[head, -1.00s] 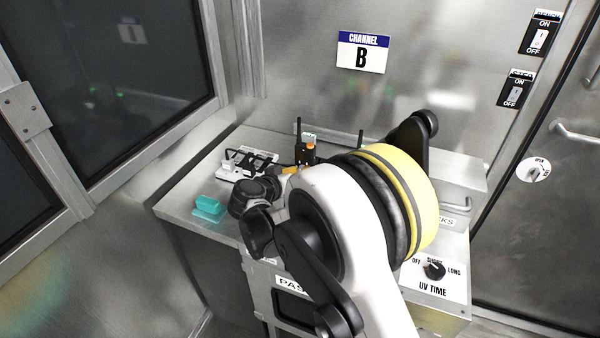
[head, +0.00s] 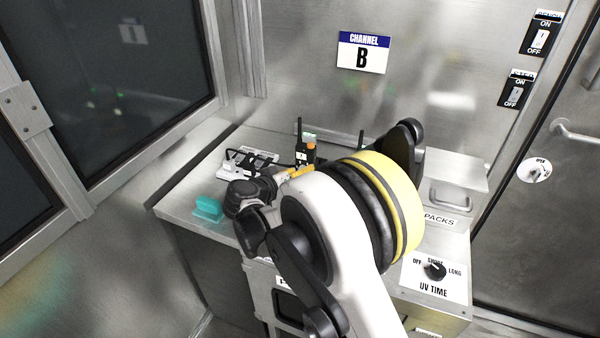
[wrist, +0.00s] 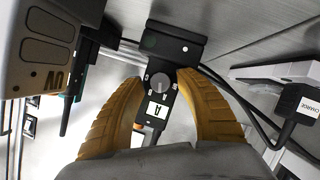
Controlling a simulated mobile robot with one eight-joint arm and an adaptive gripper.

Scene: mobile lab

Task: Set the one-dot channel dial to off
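In the wrist view a grey round dial (wrist: 160,82) sits on a narrow black unit (wrist: 158,106) with a white label reading A. A single pale dot shows on the wider black end of this unit. My gripper (wrist: 163,78) is open, its two yellow fingers on either side of the dial. I cannot tell whether either fingertip touches it. The dial's setting is too small to read.
A teal block (head: 208,207) lies at the counter's left edge. A white charger with black cables (head: 247,162) stands behind it. A UV TIME dial (head: 434,270) is at right. In the wrist view a beige device (wrist: 48,50) and a CHARGE plug (wrist: 297,104) flank the fingers.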

